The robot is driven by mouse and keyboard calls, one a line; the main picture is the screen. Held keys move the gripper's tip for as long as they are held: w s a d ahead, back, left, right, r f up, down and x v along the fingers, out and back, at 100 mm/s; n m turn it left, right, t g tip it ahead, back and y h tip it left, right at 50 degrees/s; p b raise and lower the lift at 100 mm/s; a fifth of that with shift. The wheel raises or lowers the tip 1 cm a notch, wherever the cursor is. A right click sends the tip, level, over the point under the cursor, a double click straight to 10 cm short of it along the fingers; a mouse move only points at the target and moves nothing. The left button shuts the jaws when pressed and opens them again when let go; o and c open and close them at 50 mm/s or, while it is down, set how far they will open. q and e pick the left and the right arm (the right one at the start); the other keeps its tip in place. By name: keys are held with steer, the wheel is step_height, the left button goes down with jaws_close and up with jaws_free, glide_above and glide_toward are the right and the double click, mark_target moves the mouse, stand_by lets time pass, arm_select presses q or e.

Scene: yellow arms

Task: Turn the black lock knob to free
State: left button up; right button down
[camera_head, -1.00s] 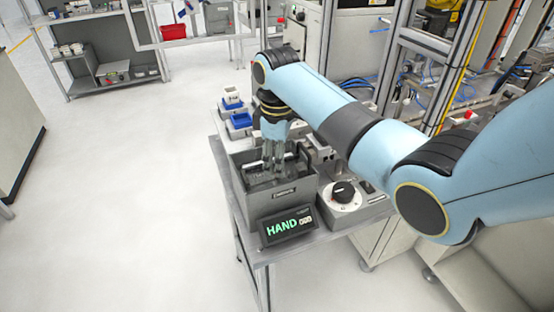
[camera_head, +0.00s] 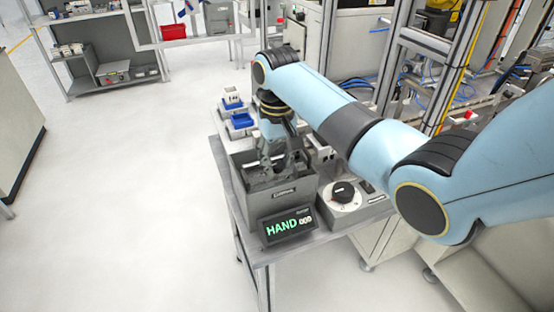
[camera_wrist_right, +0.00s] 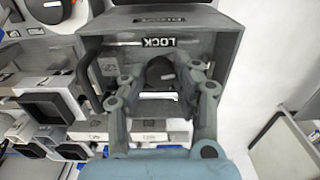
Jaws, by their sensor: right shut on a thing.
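My right gripper (camera_head: 271,168) points down into the box in the head view. In the wrist view its grey fingers (camera_wrist_right: 158,80) are on both sides of the knob, shut on it. The fingers and arm hide parts of the knob, and its pointer direction cannot be read. The knob is hidden in the head view. My left gripper is not in view.
The grey box (camera_head: 278,207) stands on a table. A small display reading HAND (camera_head: 288,228) sits at its front. Another black knob (camera_head: 343,192) is on a white dial at the right. Blue trays (camera_head: 241,119) stand behind. Open floor lies to the left.

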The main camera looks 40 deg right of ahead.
mark_target(277, 163)
steer(key=shift+m, duration=1.1)
steer(key=c, duration=1)
jaws_free()
step_height(277, 163, up, 8)
steer(key=shift+f, duration=0.2)
